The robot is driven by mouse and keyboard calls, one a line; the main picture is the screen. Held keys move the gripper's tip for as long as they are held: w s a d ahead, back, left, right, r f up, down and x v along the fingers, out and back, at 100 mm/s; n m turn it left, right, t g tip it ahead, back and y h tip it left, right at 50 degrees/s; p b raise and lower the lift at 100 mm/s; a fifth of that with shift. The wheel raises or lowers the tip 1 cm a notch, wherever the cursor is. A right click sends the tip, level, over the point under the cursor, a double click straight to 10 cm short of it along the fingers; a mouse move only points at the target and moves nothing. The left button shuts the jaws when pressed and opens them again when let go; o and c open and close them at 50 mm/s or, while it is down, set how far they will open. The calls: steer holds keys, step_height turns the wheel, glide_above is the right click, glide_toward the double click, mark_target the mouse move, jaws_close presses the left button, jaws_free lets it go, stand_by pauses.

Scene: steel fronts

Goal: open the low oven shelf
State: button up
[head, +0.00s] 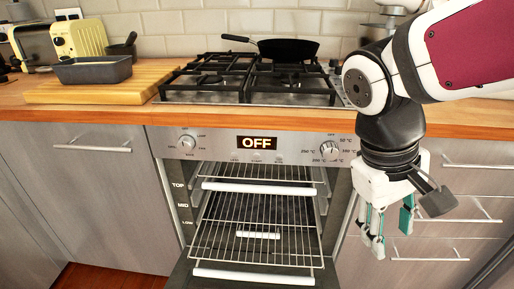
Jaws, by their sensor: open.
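The oven (255,145) has its dark door (205,270) folded down and its inside showing. A wire shelf (225,228) sticks out well toward me, with a white bar (253,277) at its front. A higher wire shelf (262,171) sits further in, with a white handle (260,187). A shorter white bar (258,234) shows lower down through the wires. It may be the low shelf's handle, but I cannot tell. My gripper (388,232) points down, open and empty, to the right of the oven opening, apart from the shelves.
A gas hob (245,88) with a black pan (288,48) is above the oven. A wooden board (105,85) carries a grey loaf tin (92,69). Drawers with bar handles (430,254) are behind and right of my gripper. A closed cabinet (90,190) is left.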

steer(key=w+a+f+n+h+p, duration=0.15)
steer(key=w+a+f+n, duration=0.25)
steer(key=w+a, duration=0.5)
steer(key=n+t+p, duration=0.2)
steer(key=n+p, duration=0.2)
steer(key=n, duration=0.3)
glide_above(249, 276)
step_height(249, 276, down, 16)
steer(key=s+a+f+n+p, duration=0.1)
steer(key=s+a+f+n, duration=0.1)
steer(key=a+f, duration=0.6)
steer(key=shift+y, duration=0.25)
steer(key=b+x, duration=0.1)
steer(key=x, duration=0.4)
steer(key=d+b+x, duration=0.1)
steer(key=x, duration=0.4)
steer(key=b+x, duration=0.1)
steer(key=x, duration=0.5)
steer(key=shift+d+r, duration=0.2)
steer(key=shift+r, duration=0.1)
steer(key=shift+s, duration=0.1)
jaws_close()
